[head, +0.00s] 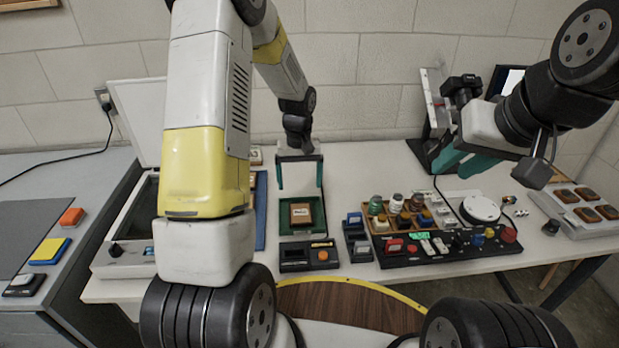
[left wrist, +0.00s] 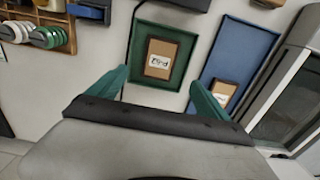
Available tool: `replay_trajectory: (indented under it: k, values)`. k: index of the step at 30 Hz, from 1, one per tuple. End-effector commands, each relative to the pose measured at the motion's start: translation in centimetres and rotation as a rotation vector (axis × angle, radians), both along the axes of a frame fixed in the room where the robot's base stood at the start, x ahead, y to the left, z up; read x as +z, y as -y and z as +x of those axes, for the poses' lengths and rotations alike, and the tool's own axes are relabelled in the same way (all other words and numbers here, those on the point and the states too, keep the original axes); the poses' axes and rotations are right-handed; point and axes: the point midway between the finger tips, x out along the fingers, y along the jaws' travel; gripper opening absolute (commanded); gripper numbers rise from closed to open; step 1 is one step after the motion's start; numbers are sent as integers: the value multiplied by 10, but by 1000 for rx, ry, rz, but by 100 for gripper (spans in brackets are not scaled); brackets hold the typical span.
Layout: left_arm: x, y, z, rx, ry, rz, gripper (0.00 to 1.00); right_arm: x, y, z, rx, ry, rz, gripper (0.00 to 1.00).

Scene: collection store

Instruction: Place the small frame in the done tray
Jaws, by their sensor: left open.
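A small brown frame with a pale label (head: 301,213) lies in a green tray (head: 287,229) on the table. The left wrist view also shows this frame (left wrist: 160,59) inside the green tray (left wrist: 182,72). My left gripper (head: 300,172) is open and empty above and behind the green tray; its teal fingertips (left wrist: 160,82) stand apart on either side of the frame in the wrist view. A blue tray (left wrist: 244,46) beside it holds another labelled frame (left wrist: 224,91). No marking tells me which tray is the done tray. My right gripper (head: 466,161) is raised at the right.
An open-lidded box (head: 133,226) stands at the left.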

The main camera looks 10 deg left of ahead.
Motion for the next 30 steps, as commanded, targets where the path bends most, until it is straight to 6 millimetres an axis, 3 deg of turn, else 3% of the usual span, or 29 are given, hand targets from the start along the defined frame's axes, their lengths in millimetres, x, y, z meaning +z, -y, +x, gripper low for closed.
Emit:
replay_trajectory:
  k: [5,8,11,15,21,25,30]
  values:
    - [22,0,-3,-5,14,-3,89,0,0,0,0,0,0,31]
    - [53,0,-11,-23,53,-11,89,0,0,0,0,0,0,31]
    - [99,2,-29,-55,115,-22,89,0,0,0,0,0,0,31]
    - [160,4,-68,-106,208,-43,89,0,0,0,0,0,0,31]
    - [223,10,-134,-187,347,-70,89,0,0,0,0,0,0,31]
    - [247,14,-179,-242,437,-85,89,0,0,0,0,0,0,31]
    - [260,19,-223,-296,526,-99,89,0,0,0,0,0,0,31]
